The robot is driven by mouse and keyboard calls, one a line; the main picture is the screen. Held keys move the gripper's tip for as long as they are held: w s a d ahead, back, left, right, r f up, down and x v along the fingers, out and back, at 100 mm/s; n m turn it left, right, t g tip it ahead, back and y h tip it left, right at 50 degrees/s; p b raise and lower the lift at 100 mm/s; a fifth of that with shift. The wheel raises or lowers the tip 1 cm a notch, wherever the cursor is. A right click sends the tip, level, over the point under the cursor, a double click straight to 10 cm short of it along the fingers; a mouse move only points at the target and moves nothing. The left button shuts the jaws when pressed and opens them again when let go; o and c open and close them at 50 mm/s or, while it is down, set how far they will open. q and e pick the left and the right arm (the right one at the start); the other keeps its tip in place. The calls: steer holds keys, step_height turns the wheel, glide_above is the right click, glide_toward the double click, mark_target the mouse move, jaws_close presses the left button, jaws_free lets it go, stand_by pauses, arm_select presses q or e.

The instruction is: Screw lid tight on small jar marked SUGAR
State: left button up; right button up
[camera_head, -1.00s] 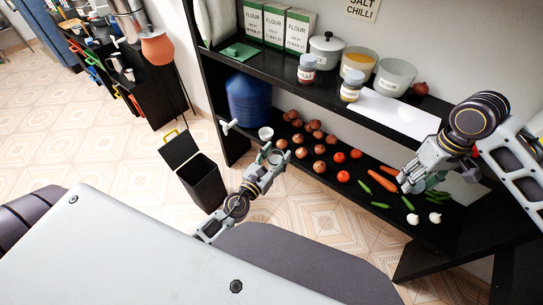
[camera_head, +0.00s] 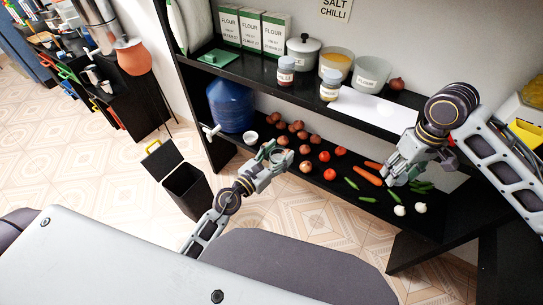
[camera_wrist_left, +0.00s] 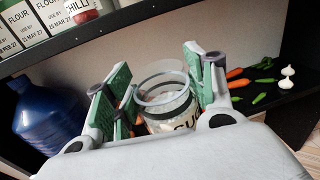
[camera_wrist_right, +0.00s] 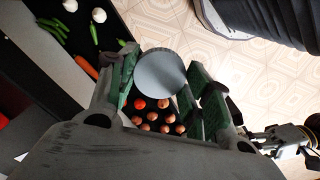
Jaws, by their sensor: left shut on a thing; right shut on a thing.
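A small clear glass jar (camera_wrist_left: 172,108) with a label reading "SU…" stands open-topped in the left wrist view, with pale contents. My left gripper (camera_wrist_left: 155,92) is shut on it, one green-padded finger on each side. In the head view, my left gripper (camera_head: 277,155) holds it out in front of the lower shelf. A round grey lid (camera_wrist_right: 160,72) sits between the fingers of my right gripper (camera_wrist_right: 162,84), which is shut on it. In the head view, my right gripper (camera_head: 396,174) is to the right, apart from the jar; the lid is hardly visible there.
The lower shelf (camera_head: 375,205) bears onions, tomatoes (camera_head: 330,174), carrots (camera_head: 368,175), green peppers and garlic. A blue water container (camera_head: 230,106) stands at its left end. The upper shelf holds flour boxes, a pot and labelled jars (camera_head: 285,70). A black bin (camera_head: 184,185) stands on the floor.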

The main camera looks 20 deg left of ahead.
arm_select(q)
steer(key=d+r+m+g+h, duration=0.2)
steer(key=d+r+m+h, duration=0.1)
steer(key=d, duration=0.3)
steer(key=shift+w+d+r+g+h, duration=0.3)
steer(key=shift+r+h, duration=0.3)
steer(key=shift+r, duration=0.2)
